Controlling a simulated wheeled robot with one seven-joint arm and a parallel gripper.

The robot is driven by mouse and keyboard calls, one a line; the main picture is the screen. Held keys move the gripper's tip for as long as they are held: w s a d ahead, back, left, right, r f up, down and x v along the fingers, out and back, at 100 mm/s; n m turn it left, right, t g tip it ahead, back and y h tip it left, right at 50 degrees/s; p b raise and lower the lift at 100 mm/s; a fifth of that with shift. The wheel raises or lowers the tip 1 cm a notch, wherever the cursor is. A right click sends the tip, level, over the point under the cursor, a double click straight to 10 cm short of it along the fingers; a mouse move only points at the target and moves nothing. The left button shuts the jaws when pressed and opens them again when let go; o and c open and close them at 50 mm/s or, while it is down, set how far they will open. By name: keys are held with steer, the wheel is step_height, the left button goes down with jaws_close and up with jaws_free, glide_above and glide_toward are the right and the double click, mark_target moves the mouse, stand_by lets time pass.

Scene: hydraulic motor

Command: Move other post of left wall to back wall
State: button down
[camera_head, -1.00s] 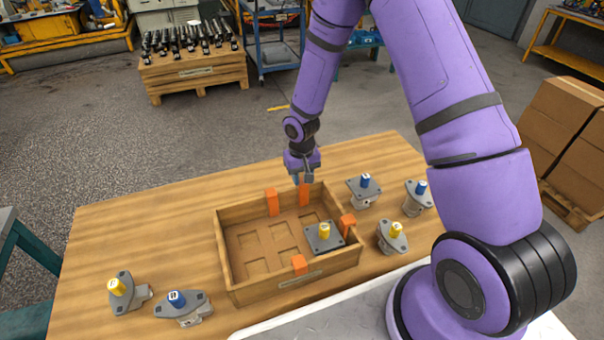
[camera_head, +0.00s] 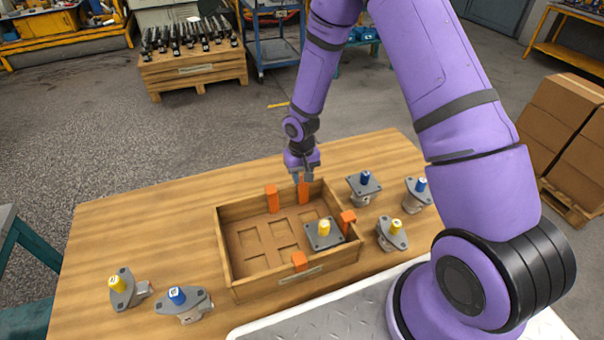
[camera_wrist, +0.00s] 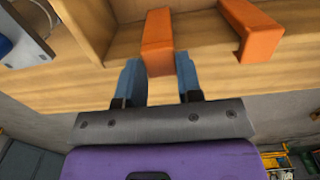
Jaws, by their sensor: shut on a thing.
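The wooden box (camera_head: 245,287) stands on the table. Two orange posts are at its back wall: a left back post (camera_head: 272,200) and a right back post (camera_head: 304,192). My gripper (camera_head: 304,180) is over the right back post, pointing down. In the wrist view its two blue fingers (camera_wrist: 158,80) are shut on that post (camera_wrist: 157,38), one on each side. The left back post (camera_wrist: 252,30) stands apart from the fingers. No post shows at the left wall.
The right wall has an orange post (camera_head: 347,221) and the front wall another (camera_head: 300,261). A motor with a yellow cap (camera_head: 324,236) sits in the box's right part. Several motors stand outside, right and left of the box. The back-left tabletop (camera_head: 150,222) is clear.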

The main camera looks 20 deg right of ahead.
steer(key=shift+f, duration=0.2)
steer(key=c, duration=0.7)
jaws_free()
step_height(320, 180, up, 11)
steer(key=shift+w+f, duration=0.15)
